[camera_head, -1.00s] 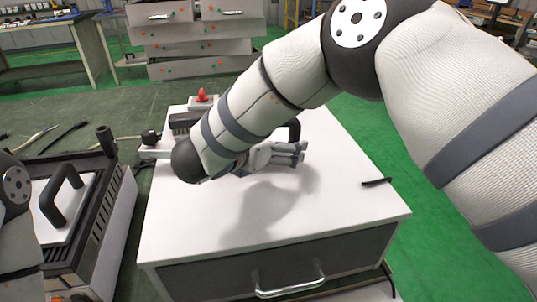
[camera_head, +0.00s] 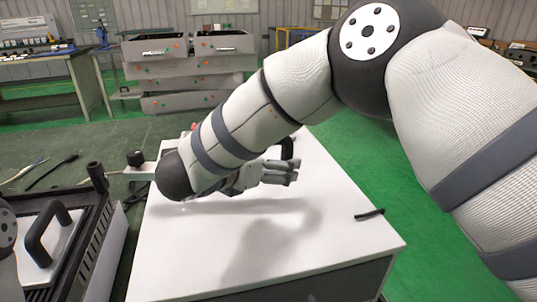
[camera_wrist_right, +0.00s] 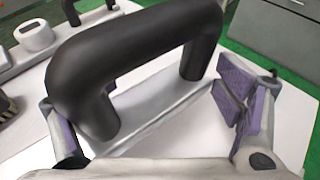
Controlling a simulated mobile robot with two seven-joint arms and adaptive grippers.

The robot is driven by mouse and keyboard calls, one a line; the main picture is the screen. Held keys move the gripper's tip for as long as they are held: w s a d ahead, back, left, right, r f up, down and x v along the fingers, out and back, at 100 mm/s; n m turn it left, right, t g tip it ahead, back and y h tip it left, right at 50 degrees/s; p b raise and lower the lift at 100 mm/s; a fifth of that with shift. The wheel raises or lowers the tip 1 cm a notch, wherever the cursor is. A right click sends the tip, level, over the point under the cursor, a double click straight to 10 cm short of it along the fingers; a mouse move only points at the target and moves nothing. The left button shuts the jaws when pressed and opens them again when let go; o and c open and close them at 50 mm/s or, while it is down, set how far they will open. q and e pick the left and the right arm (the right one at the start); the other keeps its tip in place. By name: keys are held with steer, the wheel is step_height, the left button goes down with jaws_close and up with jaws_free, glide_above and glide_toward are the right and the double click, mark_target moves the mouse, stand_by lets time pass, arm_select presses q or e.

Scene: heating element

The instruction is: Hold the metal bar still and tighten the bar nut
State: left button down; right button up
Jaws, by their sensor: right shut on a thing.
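My right gripper (camera_head: 284,173) is above the white table top and casts a shadow below it. In the right wrist view its purple-padded fingers (camera_wrist_right: 155,118) stand at the two ends of a thick black handle (camera_wrist_right: 135,42) on a silver metal base (camera_wrist_right: 165,112). It is shut on this handled piece. The handle also shows just behind the gripper in the head view (camera_head: 288,150). I cannot make out a nut or tell whether the silver base is the metal bar. My left gripper is out of view.
A black-handled device (camera_head: 50,235) stands left of the white table (camera_head: 340,245). A small dark strip (camera_head: 369,215) lies near the table's right edge. A fixture with a black knob (camera_head: 135,158) sits at the table's far left. The table's front is clear.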

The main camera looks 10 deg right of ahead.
mark_target(269, 202)
steer(key=shift+f, duration=3.75)
steer(key=shift+s+f, duration=0.1)
steer(key=shift+f, duration=0.2)
steer(key=shift+f, duration=0.2)
steer(key=o, duration=1.6)
steer(key=shift+o, duration=1.1)
steer(key=shift+f, duration=0.1)
steer(key=shift+s+a, duration=0.1)
